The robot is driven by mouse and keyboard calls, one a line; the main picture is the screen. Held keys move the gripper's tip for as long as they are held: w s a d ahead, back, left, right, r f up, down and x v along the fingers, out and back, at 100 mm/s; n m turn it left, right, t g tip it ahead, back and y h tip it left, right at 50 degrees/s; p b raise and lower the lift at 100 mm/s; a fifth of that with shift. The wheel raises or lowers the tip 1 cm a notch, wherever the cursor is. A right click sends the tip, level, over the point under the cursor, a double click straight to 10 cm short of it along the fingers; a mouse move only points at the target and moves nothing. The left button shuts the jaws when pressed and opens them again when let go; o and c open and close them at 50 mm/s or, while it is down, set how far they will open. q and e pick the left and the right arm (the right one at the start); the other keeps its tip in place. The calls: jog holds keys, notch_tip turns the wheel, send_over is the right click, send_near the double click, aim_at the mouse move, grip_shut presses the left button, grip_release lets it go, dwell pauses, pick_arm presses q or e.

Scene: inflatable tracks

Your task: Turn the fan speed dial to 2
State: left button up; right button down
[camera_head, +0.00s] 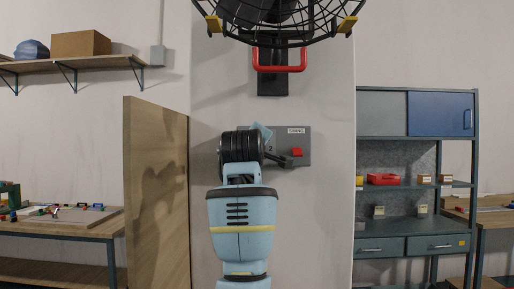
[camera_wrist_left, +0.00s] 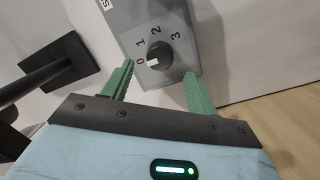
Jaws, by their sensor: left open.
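The fan speed dial (camera_wrist_left: 159,55) is a round black knob on a grey control panel (camera_wrist_left: 185,22), marked 0, 1, 2 and 3. Its white mark points at 0 in the left wrist view. My left gripper (camera_wrist_left: 161,84) is open, with its green fingers on either side of the knob in the picture. I cannot tell whether they touch it. In the head view the panel (camera_head: 301,138) is on the wall, and my left arm hides the dial. The black fan (camera_head: 278,18) hangs above it. My right gripper is not in view.
A red switch (camera_head: 297,153) is on the panel, right of my arm. A red handle (camera_head: 303,68) is below the fan. A wooden board (camera_head: 157,200) stands left of my arm. A shelf unit (camera_head: 416,138) stands at the right. A dark bar (camera_wrist_left: 35,75) shows in the wrist view.

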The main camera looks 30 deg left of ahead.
pick_arm(q)
jog(key=shift+x, duration=2.3)
jog(key=shift+c, duration=0.5)
jog(key=c, duration=0.9)
jog(key=shift+m, duration=0.3)
jog(key=shift+w+d+r+m+g+y, duration=0.1)
jog(key=shift+m+g+y, duration=0.2)
jog(key=shift+m, duration=2.65)
jog(key=shift+d+f+m+g+y, duration=0.1)
jog(key=shift+m+g, duration=0.25)
jog(key=shift+m, duration=2.65)
jog(key=shift+w+r+m+g+y, duration=0.1)
jog(key=shift+m+g+y, duration=0.2)
jog(key=shift+m, duration=2.65)
